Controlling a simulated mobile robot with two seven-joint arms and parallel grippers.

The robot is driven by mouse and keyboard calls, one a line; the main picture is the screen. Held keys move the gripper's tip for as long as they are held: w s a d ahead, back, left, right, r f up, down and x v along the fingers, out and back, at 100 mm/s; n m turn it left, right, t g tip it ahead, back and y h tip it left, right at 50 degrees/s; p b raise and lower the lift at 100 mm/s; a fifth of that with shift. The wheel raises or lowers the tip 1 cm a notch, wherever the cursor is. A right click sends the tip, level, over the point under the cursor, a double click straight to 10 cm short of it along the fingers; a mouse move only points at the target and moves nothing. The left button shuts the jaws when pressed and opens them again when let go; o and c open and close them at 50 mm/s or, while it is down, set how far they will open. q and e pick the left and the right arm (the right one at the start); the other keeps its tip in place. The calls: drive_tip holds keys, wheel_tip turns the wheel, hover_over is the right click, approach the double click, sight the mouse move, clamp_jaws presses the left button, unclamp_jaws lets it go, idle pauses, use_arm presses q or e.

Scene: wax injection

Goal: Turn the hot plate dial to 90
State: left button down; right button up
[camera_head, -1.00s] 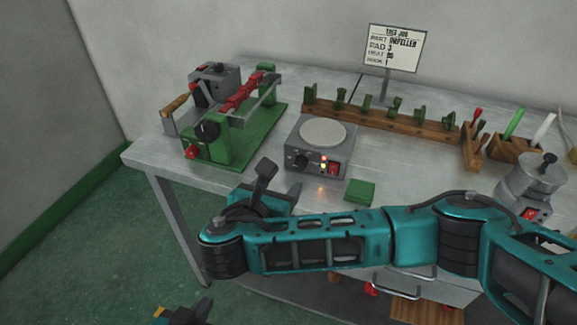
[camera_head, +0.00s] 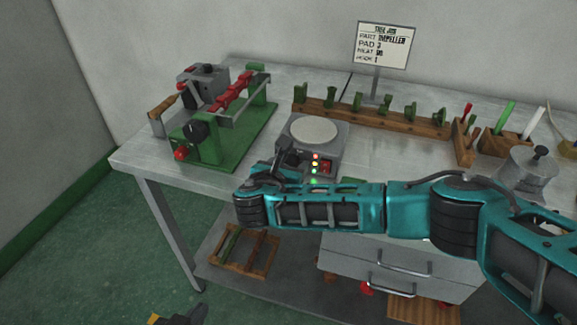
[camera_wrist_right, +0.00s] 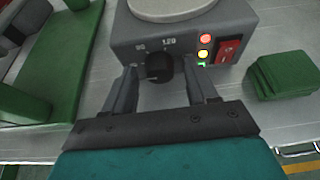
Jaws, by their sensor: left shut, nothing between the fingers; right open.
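The hot plate (camera_head: 325,155) is a grey box with a pale round top, standing on the table. Its black dial (camera_wrist_right: 158,68) shows in the right wrist view, with the marks 90 and 120 above it; I cannot tell which mark it points to. Red, yellow and green lamps glow beside the dial, left of a red switch (camera_wrist_right: 228,50). My right gripper (camera_wrist_right: 161,75) is open, one finger on each side of the dial, with no clear contact. In the head view, my right gripper (camera_head: 287,163) partly hides the dial. My left gripper (camera_head: 192,313) is shut and empty at the bottom edge.
A green-based machine (camera_head: 218,135) stands left of the hot plate. Green pads (camera_wrist_right: 280,75) lie to its right. A wooden rack (camera_head: 370,117) of green parts runs behind it. A sign (camera_head: 384,45) and a metal pot (camera_head: 530,172) stand on the table.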

drive_tip(key=shift+c, duration=0.4)
drive_tip(key=c, duration=1)
drive_tip(key=shift+o, duration=0.2)
